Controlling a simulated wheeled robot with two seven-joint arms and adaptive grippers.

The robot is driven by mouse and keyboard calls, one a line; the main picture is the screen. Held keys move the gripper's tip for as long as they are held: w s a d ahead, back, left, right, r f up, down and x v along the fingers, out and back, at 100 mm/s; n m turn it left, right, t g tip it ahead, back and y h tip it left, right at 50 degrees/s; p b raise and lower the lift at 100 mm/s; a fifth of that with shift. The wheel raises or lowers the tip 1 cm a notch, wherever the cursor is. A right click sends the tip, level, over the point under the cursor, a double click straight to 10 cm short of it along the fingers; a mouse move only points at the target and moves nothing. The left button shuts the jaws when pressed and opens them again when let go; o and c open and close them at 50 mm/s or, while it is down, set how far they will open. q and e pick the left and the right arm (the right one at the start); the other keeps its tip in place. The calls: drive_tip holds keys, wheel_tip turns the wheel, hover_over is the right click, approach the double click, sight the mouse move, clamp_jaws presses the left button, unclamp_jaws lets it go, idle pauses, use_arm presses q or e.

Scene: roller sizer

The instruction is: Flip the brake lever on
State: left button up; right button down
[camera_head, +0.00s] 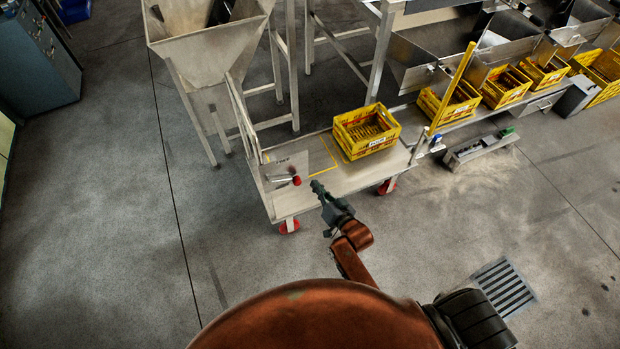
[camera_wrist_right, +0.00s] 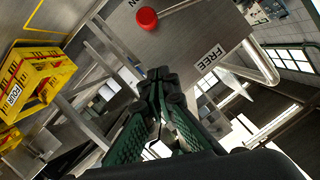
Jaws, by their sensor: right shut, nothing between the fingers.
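The brake lever shows as a red knob (camera_head: 297,181) at the left end of the metal cart (camera_head: 350,181). In the right wrist view the red knob (camera_wrist_right: 147,17) stands in front of a grey plate (camera_wrist_right: 185,45). The word "FREE" is on the plate's right, and letters partly cut off, ending in "N", are near the knob at the top. My right gripper (camera_head: 316,186) is shut and empty, just right of the knob in the head view. In the wrist view its green fingers (camera_wrist_right: 160,82) meet below the knob, apart from it. My left gripper is not in view.
A yellow crate (camera_head: 366,131) sits on the cart behind my gripper. A metal hopper (camera_head: 205,45) stands at the back left. More yellow crates (camera_head: 505,87) line the bench at right. A floor grate (camera_head: 503,287) lies at lower right. The floor at left is clear.

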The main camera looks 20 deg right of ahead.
drive_tip(key=shift+v, duration=1.15)
drive_tip(key=s+d+f+n+g, duration=0.1)
drive_tip(key=s+f+g, duration=0.1)
drive_tip(key=s+f, duration=0.65)
drive_tip(key=s+d+f+n+g+h, duration=0.1)
drive_tip(key=s+f+g, duration=0.25)
drive_tip(key=f, duration=1.05)
drive_tip(key=s+d+f+n+g, duration=0.1)
drive_tip(key=s+d+f+g, duration=0.1)
drive_tip(key=s+f, duration=0.7)
drive_tip(key=s+d+f+g, duration=0.1)
drive_tip(key=s+f, duration=0.5)
drive_tip(key=s, duration=0.6)
drive_tip(key=s+d+f+n+g+h, duration=0.1)
drive_tip(key=s+f+g, duration=0.3)
drive_tip(key=s, duration=0.8)
drive_tip(key=s+d+f+n+g, duration=0.1)
drive_tip(key=s+d+f+g, duration=0.1)
drive_tip(key=s+f, duration=0.7)
drive_tip(key=s+d, duration=0.1)
drive_tip(key=s, duration=0.2)
drive_tip(key=shift+h, duration=0.3)
